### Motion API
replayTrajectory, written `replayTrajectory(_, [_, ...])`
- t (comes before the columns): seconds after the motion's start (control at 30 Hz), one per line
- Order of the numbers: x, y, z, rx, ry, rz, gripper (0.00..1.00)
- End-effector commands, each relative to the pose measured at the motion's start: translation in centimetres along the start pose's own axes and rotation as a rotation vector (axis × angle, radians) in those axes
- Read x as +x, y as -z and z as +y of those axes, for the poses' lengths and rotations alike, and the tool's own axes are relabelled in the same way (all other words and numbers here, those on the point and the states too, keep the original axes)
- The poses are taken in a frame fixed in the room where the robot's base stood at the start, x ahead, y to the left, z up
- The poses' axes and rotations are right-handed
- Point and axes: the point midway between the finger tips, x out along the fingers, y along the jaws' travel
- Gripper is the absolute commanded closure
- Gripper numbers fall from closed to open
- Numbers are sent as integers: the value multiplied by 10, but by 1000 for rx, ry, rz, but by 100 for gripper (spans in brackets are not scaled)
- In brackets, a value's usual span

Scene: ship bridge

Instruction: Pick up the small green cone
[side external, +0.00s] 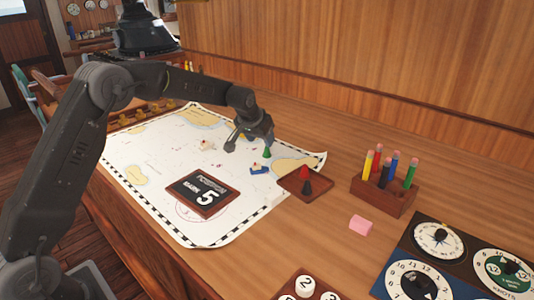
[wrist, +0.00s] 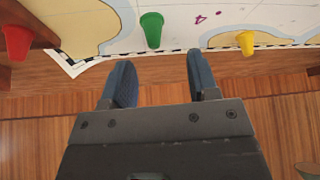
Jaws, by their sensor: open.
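The small green cone (side external: 267,153) stands on the chart near its right part in the side view. In the wrist view the green cone (wrist: 152,29) is at the top, ahead of the fingers and roughly between their lines. My gripper (side external: 248,141) is just above and left of the cone in the side view. Its two fingers (wrist: 160,75) are apart with nothing between them. The cone looks clear of both fingers.
A yellow cone (wrist: 245,42) and a red cone (wrist: 17,42) flank the green one in the wrist view. A pencil holder (side external: 376,197) and pink eraser (side external: 361,225) stand right.

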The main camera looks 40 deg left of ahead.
Motion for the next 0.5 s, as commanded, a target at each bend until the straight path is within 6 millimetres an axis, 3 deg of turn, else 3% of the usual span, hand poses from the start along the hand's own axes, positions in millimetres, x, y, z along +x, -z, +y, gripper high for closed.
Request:
replayTrajectory(0.17, [12,-1,2,0,0,-2,45])
replayTrajectory(0.5, [54,-1,7,0,0,-1,45])
